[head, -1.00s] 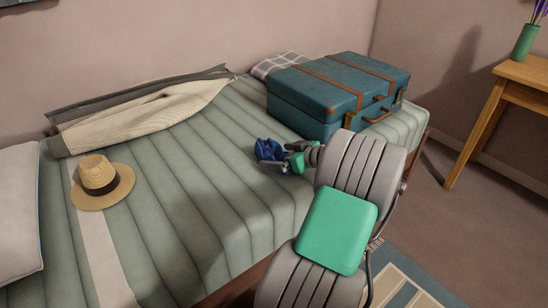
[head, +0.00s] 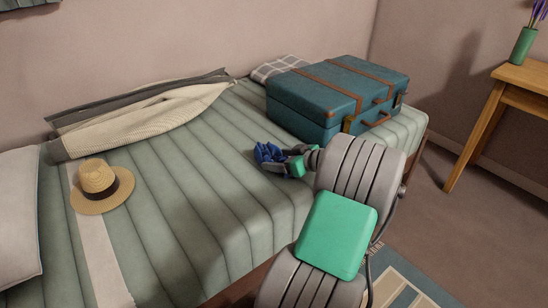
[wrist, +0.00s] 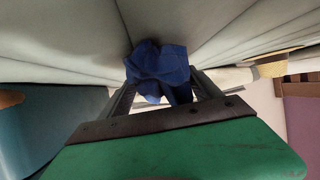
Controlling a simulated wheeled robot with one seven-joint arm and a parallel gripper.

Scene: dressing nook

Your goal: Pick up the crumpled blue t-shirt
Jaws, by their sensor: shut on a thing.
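The crumpled blue t-shirt (head: 268,153) is a small dark blue bundle at the bed's middle, left of the suitcase. It also shows in the wrist view (wrist: 158,68), between my fingers. My gripper (head: 276,163) is shut on it. In the head view the fingers and part of the shirt overlap, and I cannot tell whether the shirt is clear of the bed cover.
The bed (head: 190,190) has a ribbed green cover. A blue suitcase (head: 315,105) with brown straps stands close behind my gripper. A wooden table (head: 530,78) stands right.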

